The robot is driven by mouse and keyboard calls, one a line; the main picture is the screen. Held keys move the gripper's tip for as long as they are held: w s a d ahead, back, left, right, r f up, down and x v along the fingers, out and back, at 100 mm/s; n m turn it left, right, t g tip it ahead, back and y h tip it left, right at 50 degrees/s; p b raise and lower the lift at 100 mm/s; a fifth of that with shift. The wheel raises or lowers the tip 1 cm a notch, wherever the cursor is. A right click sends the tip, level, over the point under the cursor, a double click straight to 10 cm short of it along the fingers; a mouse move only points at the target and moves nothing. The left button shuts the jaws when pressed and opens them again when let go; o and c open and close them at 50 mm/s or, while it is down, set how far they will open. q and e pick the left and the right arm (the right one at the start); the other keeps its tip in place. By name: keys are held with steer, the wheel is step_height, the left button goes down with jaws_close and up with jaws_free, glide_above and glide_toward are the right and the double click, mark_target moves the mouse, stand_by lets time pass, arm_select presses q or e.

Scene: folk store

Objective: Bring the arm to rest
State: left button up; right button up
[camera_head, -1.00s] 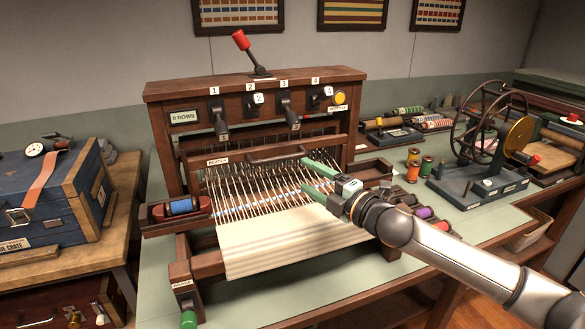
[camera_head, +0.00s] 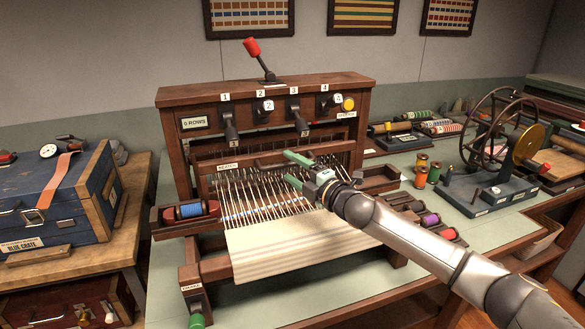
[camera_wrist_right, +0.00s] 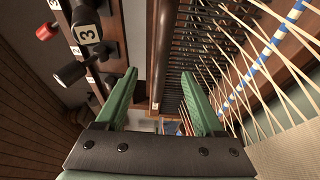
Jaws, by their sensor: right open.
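My right gripper (camera_head: 291,169) is over the middle of the wooden loom (camera_head: 266,86), above the warp threads near the beater. Its two green fingers are apart with nothing between them. In the right wrist view the open right gripper (camera_wrist_right: 163,100) points along the loom, with the lever board on the left and the warp threads (camera_wrist_right: 248,78) on the right. I cannot tell if a finger touches the beater. My right arm (camera_head: 400,230) reaches in from the lower right. My left gripper is not in view.
A blue crate (camera_head: 60,222) stands on the left side table. A wheel winder (camera_head: 495,185) and several thread spools (camera_head: 421,170) are on the table to the right. A red-knobbed lever (camera_head: 252,47) stands on top of the loom. Green table surface (camera_head: 300,300) is free in front.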

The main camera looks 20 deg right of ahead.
jaws_close()
stand_by(0.7)
